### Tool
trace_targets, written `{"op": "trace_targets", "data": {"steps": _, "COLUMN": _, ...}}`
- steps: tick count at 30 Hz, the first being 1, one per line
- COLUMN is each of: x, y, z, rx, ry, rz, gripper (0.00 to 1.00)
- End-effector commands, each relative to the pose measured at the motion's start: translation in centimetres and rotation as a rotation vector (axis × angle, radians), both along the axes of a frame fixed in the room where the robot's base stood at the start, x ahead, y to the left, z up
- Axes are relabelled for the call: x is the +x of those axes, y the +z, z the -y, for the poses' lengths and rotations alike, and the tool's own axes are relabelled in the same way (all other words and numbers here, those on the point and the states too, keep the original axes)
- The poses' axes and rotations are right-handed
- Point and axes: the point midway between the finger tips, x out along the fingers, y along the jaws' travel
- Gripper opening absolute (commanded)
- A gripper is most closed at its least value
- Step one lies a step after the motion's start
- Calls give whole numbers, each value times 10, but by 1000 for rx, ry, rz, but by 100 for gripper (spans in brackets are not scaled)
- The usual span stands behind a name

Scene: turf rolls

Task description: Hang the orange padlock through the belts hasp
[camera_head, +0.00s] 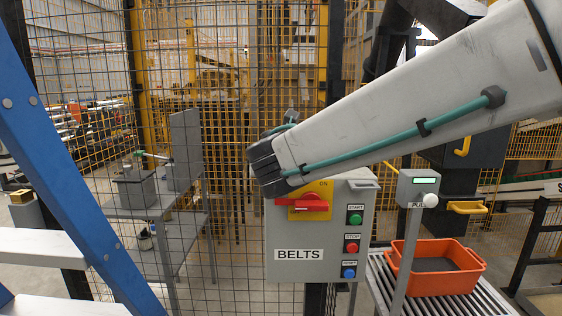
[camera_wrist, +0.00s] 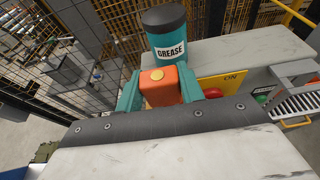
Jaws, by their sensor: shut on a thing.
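The orange padlock (camera_wrist: 162,90) is between the teal fingers of my gripper (camera_wrist: 160,84) in the wrist view. The gripper is shut on it. A yellow round spot shows on its near face; its shackle cannot be made out. In the head view my arm end hides the fingers and padlock, above the upper left of the grey BELTS box (camera_head: 280,270). The box carries a red switch handle (camera_head: 300,206) on a yellow plate (camera_head: 318,189). The handle shows partly right of the padlock in the wrist view (camera_wrist: 213,93). The hasp opening cannot be made out.
A teal GREASE can (camera_wrist: 168,38) stands just beyond the padlock in the wrist view. START, STOP and RESET buttons line the box's right side. A grey PULL post (camera_head: 404,240) and an orange crate (camera_head: 440,282) are right of it. Wire fencing stands behind.

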Motion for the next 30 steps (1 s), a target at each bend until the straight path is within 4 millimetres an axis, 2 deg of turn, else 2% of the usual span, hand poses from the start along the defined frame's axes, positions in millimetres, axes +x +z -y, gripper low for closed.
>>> {"op": "trace_targets", "data": {"steps": 18, "x": 0, "y": -15, "z": 0, "rx": 0, "ry": 0, "rz": 0, "gripper": 13}}
{"op": "trace_targets", "data": {"steps": 19, "x": 0, "y": -15, "z": 0, "rx": 0, "ry": 0, "rz": 0, "gripper": 41}}
{"op": "trace_targets", "data": {"steps": 21, "x": 0, "y": -15, "z": 0, "rx": 0, "ry": 0, "rz": 0, "gripper": 60}}
{"op": "trace_targets", "data": {"steps": 22, "x": 0, "y": -15, "z": 0, "rx": 0, "ry": 0, "rz": 0, "gripper": 63}}
{"op": "trace_targets", "data": {"steps": 30, "x": -1, "y": -15, "z": 0, "rx": 0, "ry": 1, "rz": 0, "gripper": 63}}
